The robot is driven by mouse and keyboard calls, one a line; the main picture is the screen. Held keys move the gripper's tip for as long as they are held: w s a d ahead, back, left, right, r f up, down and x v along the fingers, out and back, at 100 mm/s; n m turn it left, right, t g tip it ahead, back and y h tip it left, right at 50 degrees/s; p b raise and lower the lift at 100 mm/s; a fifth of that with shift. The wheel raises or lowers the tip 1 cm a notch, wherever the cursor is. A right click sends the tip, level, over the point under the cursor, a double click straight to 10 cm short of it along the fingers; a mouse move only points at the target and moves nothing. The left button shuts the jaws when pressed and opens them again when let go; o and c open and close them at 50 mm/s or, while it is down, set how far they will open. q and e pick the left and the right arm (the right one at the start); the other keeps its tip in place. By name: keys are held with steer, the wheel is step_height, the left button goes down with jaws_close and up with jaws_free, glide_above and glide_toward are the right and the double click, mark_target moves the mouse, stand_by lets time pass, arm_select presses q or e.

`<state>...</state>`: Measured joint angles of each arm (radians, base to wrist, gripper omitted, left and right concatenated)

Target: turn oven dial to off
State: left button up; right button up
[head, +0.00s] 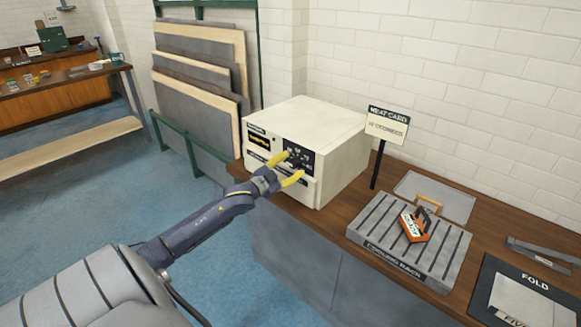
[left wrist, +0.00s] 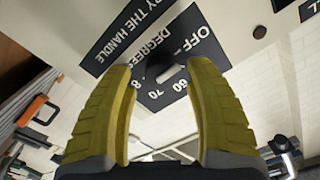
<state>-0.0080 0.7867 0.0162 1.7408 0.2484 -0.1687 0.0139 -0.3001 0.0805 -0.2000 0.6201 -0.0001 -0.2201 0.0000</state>
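The oven (head: 338,150) is a cream box on the wooden counter, with a dark dial panel (head: 305,152) on its front. In the left wrist view, the black dial (left wrist: 165,72) is surrounded by white markings, including OFF, DEGREES, 60 and 70. My left gripper (head: 295,163) has yellow fingers that are spread apart in front of the panel. In the left wrist view, the fingers (left wrist: 160,75) stand on either side of the dial with gaps. I cannot tell clearly which mark the dial points to. My right gripper is not in view.
A heat card sign (head: 387,127) stands right of the oven. A ribbed cooling rack (head: 365,236) bears an orange-and-black object (head: 416,222). A grey plate (head: 436,197) and a dark FOLD board (head: 525,300) lie on the counter. Panels (head: 200,75) lean behind.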

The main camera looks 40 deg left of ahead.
arm_select(q)
steer(key=shift+s, duration=0.2)
steer(key=s, duration=1.1)
steer(key=shift+s+a, duration=0.2)
steer(key=shift+s, duration=0.15)
stand_by(0.4)
